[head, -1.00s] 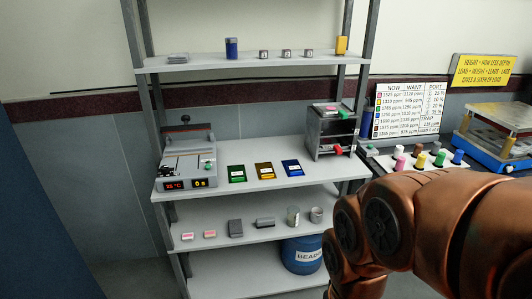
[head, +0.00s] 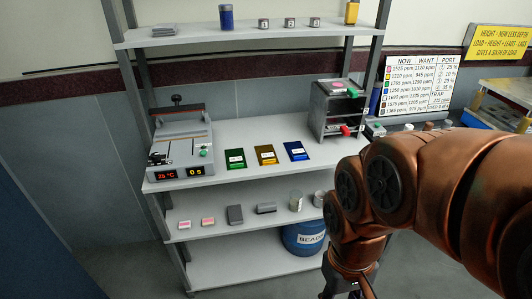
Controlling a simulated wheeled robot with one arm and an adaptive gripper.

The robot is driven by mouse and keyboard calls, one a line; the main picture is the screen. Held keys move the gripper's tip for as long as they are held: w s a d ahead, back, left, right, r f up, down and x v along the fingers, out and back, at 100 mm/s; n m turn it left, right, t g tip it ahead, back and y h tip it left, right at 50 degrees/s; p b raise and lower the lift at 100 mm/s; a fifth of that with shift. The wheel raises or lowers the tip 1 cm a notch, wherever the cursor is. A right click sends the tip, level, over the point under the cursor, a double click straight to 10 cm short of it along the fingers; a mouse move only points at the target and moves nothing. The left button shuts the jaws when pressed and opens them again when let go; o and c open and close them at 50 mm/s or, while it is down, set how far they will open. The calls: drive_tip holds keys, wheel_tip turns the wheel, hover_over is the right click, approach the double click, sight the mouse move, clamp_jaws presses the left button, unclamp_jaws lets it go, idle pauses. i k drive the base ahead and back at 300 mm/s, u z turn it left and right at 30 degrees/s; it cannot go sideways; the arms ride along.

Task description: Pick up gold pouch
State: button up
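The gold pouch (head: 265,155) lies flat on the middle shelf (head: 225,187), between a green pouch (head: 235,158) on its left and a blue pouch (head: 295,151) on its right. It has a small white label and nothing covers it. My copper-coloured arm comes in from the right and bends down in front of the shelf. Only a dark part of my gripper (head: 350,289) shows at the bottom edge, below and to the right of the pouch and well apart from it. Its fingertips are out of frame or too hidden to tell their state.
A sealer-like machine (head: 182,146) with red and yellow displays stands left of the pouches. A dark rack (head: 337,110) stands to their right. The upper shelf (head: 200,38) hangs above. Small blocks and cans sit on the lower shelf, with a blue drum (head: 303,237) below.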

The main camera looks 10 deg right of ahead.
sight(267, 155)
drive_tip(key=k, duration=0.65)
drive_tip(key=u, duration=0.65)
drive_tip(key=i, duration=1.7)
